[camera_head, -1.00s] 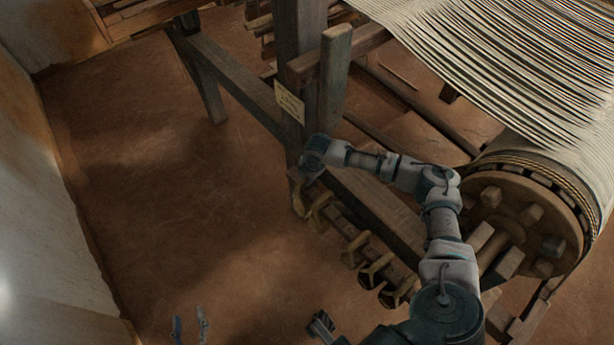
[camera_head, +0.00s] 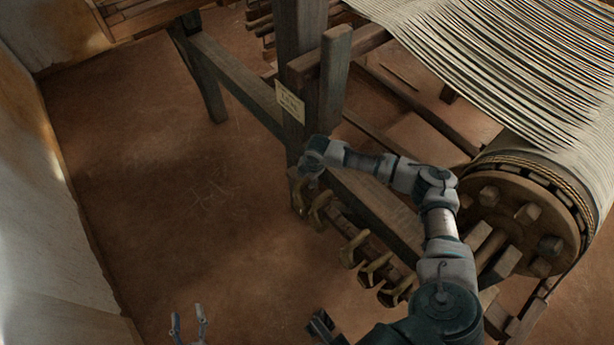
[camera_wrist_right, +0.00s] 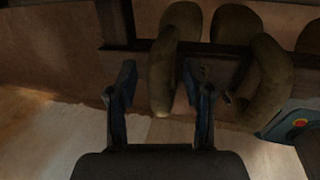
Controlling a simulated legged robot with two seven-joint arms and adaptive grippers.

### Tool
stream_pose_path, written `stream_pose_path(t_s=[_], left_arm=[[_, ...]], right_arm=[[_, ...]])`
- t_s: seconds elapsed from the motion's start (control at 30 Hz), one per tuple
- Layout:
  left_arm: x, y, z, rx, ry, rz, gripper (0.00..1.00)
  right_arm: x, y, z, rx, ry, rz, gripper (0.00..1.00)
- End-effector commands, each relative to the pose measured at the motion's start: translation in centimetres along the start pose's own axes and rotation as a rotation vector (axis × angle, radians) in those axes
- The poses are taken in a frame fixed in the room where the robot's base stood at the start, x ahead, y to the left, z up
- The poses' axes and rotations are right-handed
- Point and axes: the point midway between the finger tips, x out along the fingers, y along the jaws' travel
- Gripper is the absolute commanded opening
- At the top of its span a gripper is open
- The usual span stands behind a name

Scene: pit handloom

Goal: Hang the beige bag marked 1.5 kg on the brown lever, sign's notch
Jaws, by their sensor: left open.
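My right arm reaches across to the row of brown loop-shaped pieces (camera_head: 352,248) along the loom's low rail. My right gripper (camera_wrist_right: 160,95) is open in the right wrist view, with one thick brown loop (camera_wrist_right: 161,75) showing between its fingers; I cannot tell whether they touch it. A second loop (camera_wrist_right: 266,85) is to the right. My left gripper (camera_head: 188,326) is open and empty over the floor at the bottom of the head view. A small pale sign (camera_head: 290,103) is on the wooden post; its writing is unreadable. I cannot pick out the beige 1.5 kg bag or the brown lever.
The warp threads (camera_head: 490,75) and the large wooden roller wheel (camera_head: 525,215) fill the right side. The loom's post (camera_head: 300,45) and beams stand behind my right gripper. The floor (camera_head: 170,210) to the left is clear up to the pale wall (camera_head: 40,220).

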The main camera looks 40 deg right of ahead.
Motion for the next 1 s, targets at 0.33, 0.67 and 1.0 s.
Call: stream_pose_path(t_s=[0.33,0.67,1.0], left_arm=[[0.0,0.0,0.0,0.000,0.001,0.000,0.51],[-0.1,0.0,-0.1,0.000,0.001,0.000,0.51],[0.0,0.0,0.0,0.000,0.001,0.000,0.51]], right_arm=[[-0.8,-0.1,0.1,0.001,-0.001,-0.002,0.51],[-7.8,0.0,0.1,0.000,-0.001,0.001,0.51],[-11.7,0.0,0.1,0.001,0.000,-0.002,0.51]])
